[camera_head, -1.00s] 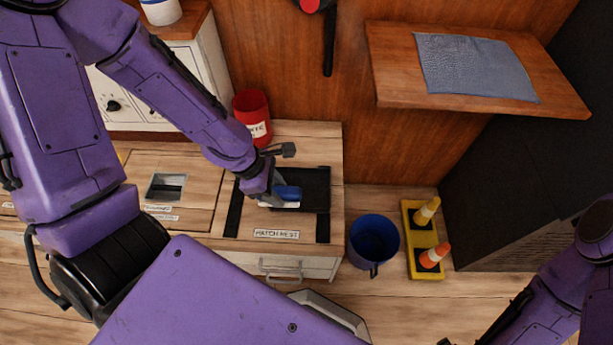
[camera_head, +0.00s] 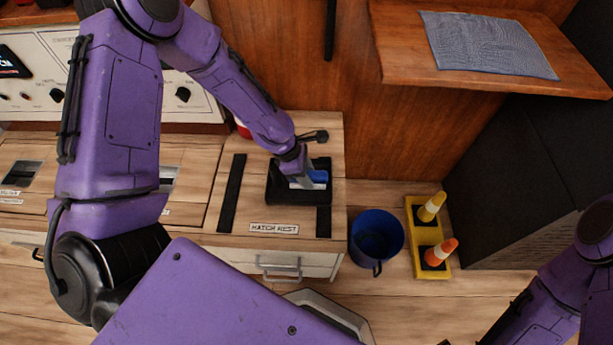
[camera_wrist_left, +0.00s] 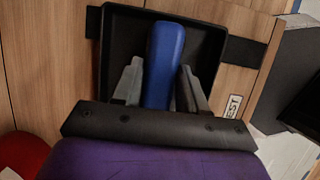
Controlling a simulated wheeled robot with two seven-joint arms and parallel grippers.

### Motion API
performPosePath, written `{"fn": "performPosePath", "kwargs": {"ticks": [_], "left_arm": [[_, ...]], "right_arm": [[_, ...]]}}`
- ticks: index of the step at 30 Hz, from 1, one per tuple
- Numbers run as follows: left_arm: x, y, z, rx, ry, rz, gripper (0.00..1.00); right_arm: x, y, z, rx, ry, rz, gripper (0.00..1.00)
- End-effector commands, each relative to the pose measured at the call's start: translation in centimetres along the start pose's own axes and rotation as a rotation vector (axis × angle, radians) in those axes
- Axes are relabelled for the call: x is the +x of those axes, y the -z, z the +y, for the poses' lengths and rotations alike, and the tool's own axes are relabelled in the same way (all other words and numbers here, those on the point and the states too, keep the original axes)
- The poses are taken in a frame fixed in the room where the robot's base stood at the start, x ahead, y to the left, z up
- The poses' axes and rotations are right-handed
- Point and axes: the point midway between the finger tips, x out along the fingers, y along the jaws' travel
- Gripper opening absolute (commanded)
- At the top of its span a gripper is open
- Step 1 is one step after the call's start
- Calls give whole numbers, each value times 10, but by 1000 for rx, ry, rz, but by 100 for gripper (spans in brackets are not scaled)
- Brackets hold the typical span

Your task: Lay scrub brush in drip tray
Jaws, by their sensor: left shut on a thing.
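The scrub brush (camera_head: 317,176) has a blue back and a pale lower edge. My left gripper (camera_head: 305,180) is shut on it, over the black drip tray (camera_head: 287,194) on the counter. In the left wrist view the blue brush (camera_wrist_left: 165,60) lies between the two grey fingers (camera_wrist_left: 158,88), within the outline of the tray (camera_wrist_left: 122,40). I cannot tell whether the brush touches the tray floor. My right arm shows at the lower right, but its gripper fingers are not clearly in view.
A red container (camera_head: 242,128) stands behind my left forearm, mostly hidden. A blue bucket (camera_head: 376,238) and a yellow rack (camera_head: 429,236) with two cones stand right of the counter. Black strips (camera_head: 231,193) mark the hatch. A shelf (camera_head: 480,68) with a grey cloth overhangs at upper right.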

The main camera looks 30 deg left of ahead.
Motion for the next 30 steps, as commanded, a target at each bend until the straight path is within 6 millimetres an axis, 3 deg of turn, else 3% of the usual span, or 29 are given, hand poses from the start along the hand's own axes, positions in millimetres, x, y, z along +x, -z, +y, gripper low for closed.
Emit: {"fn": "performPosePath", "kwargs": {"ticks": [2, 8, 9, 11, 12, 22, 30], "left_arm": [[2, 0, 0, 0, -2, -1, 5], [2, 1, 0, 0, -1, -1, 5], [2, 1, 0, 1, -1, -1, 45], [2, 1, 0, 1, -1, -1, 64], [2, 1, 0, 1, -1, -1, 67], [-6, -1, 1, 1, -3, 0, 67], [-73, -3, 1, 3, -4, -2, 67]], "right_arm": [[1, 0, 0, 0, 0, 0, 100], [0, 0, 0, 0, 0, 0, 100], [0, 0, 0, 0, 0, 0, 100], [0, 0, 0, 0, 0, 0, 100], [0, 0, 0, 0, 0, 0, 100], [-3, 1, 0, 0, 0, 0, 100], [-29, 12, 2, 0, 0, 0, 100]]}}
